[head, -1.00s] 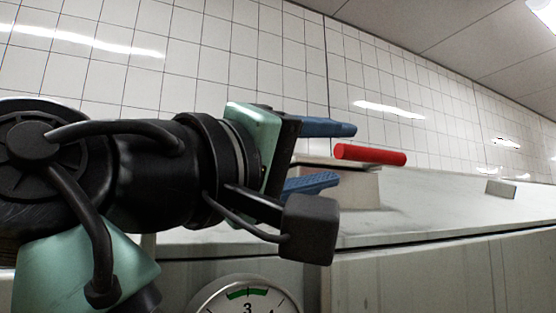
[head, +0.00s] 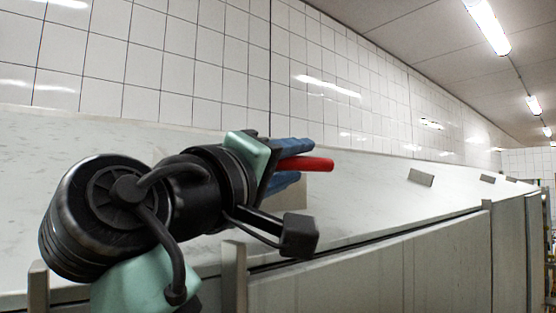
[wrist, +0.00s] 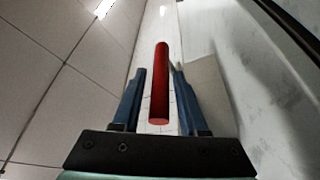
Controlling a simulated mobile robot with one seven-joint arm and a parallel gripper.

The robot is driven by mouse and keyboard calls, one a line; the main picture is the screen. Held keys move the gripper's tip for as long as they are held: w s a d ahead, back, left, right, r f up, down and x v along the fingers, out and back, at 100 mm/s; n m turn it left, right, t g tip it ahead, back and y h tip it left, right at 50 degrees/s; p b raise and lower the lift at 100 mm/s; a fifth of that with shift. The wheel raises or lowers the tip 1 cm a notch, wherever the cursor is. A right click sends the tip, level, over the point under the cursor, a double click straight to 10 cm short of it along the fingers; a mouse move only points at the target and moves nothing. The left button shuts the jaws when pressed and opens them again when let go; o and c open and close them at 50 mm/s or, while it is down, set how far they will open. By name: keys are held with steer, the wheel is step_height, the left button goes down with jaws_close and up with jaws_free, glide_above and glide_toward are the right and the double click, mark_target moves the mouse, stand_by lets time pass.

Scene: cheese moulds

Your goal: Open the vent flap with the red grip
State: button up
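The red grip (head: 318,164) is a plain red bar. In the head view it sticks out to the right from between the blue fingers of my gripper (head: 305,160). In the wrist view the red grip (wrist: 160,85) lies lengthwise between the two fingers of my gripper (wrist: 158,72), with narrow gaps showing on both sides. The fingers are apart, around the grip, and do not look closed on it. The vent's pale box (head: 293,196) shows just below the fingers. The flap itself is mostly hidden behind my gripper in the head view.
The vent stands on a long pale sloping surface (head: 370,190) beside a white tiled wall (head: 340,110). Several small grey blocks, one nearest (head: 420,178), sit farther along to the right. Grey front panels (head: 380,265) drop below the edge.

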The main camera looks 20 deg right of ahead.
jaws_close()
steer(key=shift+r, duration=0.1)
stand_by(1.1)
